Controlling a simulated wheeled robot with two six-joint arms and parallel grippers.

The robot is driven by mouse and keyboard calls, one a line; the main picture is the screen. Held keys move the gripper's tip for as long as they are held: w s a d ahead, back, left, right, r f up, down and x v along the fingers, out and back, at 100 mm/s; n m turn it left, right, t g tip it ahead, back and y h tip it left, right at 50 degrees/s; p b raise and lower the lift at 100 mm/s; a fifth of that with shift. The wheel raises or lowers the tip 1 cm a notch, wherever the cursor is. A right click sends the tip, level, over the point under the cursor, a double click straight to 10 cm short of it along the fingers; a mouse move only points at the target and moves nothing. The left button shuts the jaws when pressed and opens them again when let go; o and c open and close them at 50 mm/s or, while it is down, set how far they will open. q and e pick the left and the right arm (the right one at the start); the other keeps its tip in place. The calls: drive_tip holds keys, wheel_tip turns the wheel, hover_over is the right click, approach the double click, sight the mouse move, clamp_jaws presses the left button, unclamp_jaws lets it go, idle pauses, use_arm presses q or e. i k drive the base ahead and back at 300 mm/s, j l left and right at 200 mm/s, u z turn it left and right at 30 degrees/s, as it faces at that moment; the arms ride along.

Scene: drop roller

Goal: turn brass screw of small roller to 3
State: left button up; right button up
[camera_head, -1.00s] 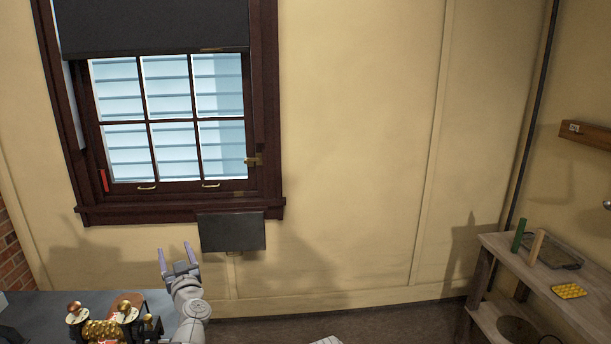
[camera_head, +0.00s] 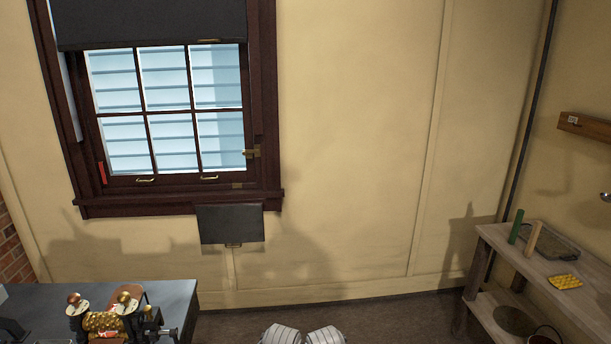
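A small brass roller machine (camera_head: 103,321) stands on the dark bench at the lower left. It has a ridged brass roller between two posts, and each post carries a round brass screw top. The left screw (camera_head: 74,299) and the right screw (camera_head: 124,298) both show, but any numbers on them are too small to read. Two pale rounded parts at the bottom centre are my own arm parts. Neither of my grippers shows.
The dark bench top (camera_head: 172,296) has free room behind and right of the machine. A wooden shelf table (camera_head: 500,240) at the right holds a green stick (camera_head: 516,227), a tan stick (camera_head: 534,239) and a yellow mould (camera_head: 565,282). Open floor lies between.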

sight(123, 297)
drive_tip(key=j+u, duration=0.1)
drive_tip(key=u, duration=1.1)
drive_tip(key=k+j+z, duration=0.2)
drive_tip(key=j+z, duration=0.2)
drive_tip(key=j, duration=0.1)
